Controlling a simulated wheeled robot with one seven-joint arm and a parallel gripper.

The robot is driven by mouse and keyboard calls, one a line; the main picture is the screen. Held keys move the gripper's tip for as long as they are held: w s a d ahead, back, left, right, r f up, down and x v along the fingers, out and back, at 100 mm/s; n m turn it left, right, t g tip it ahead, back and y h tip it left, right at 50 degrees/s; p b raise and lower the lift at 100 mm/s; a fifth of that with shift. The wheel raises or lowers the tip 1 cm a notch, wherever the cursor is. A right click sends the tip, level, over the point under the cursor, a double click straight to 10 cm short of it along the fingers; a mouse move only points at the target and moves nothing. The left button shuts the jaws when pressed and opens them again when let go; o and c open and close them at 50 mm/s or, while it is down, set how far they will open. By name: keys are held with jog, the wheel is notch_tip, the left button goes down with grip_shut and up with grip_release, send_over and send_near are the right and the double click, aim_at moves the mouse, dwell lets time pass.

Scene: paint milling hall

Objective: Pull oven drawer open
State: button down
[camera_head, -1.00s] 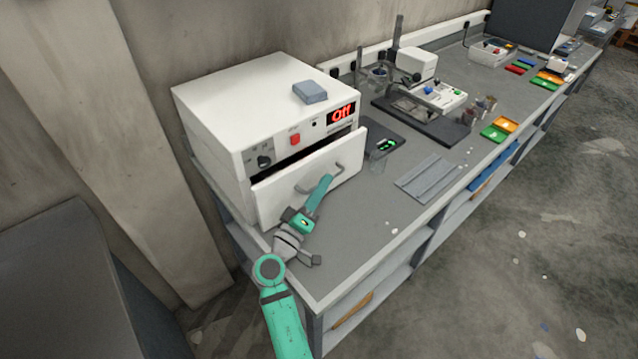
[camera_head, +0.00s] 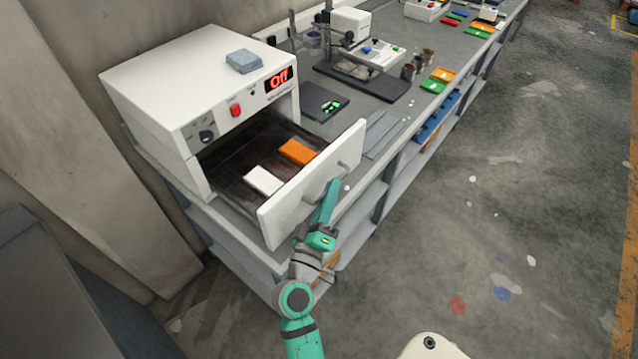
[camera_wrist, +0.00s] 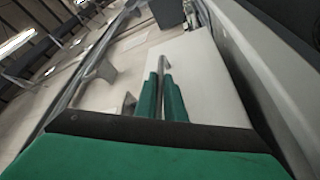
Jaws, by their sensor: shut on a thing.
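The white oven (camera_head: 190,85) stands on the workbench, with a red "Off" display on its front. Its drawer (camera_head: 290,215) is pulled well out, and its dark inside shows. An orange block (camera_head: 298,151) and a white block (camera_head: 263,180) lie in the drawer. My gripper (camera_head: 333,185) is at the drawer's front, on its handle (camera_head: 345,165). In the wrist view, my gripper's green fingers (camera_wrist: 163,92) are closed around the grey handle bar (camera_wrist: 163,64), in front of the white drawer front (camera_wrist: 200,75). Part of the handle is hidden by the fingers.
A grey-blue box (camera_head: 243,61) lies on top of the oven. A dark pad (camera_head: 322,102) with green pieces and a stand with a white box (camera_head: 350,25) are on the bench to the right. The floor (camera_head: 500,200) in front is largely open.

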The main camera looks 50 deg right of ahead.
jog(key=shift+s+d, duration=0.1)
jog(key=shift+s, duration=0.25)
jog(key=c, duration=1.8)
grip_release()
jog(key=shift+c, duration=0.2)
jog(key=v, duration=1.1)
jog(key=shift+d, duration=0.2)
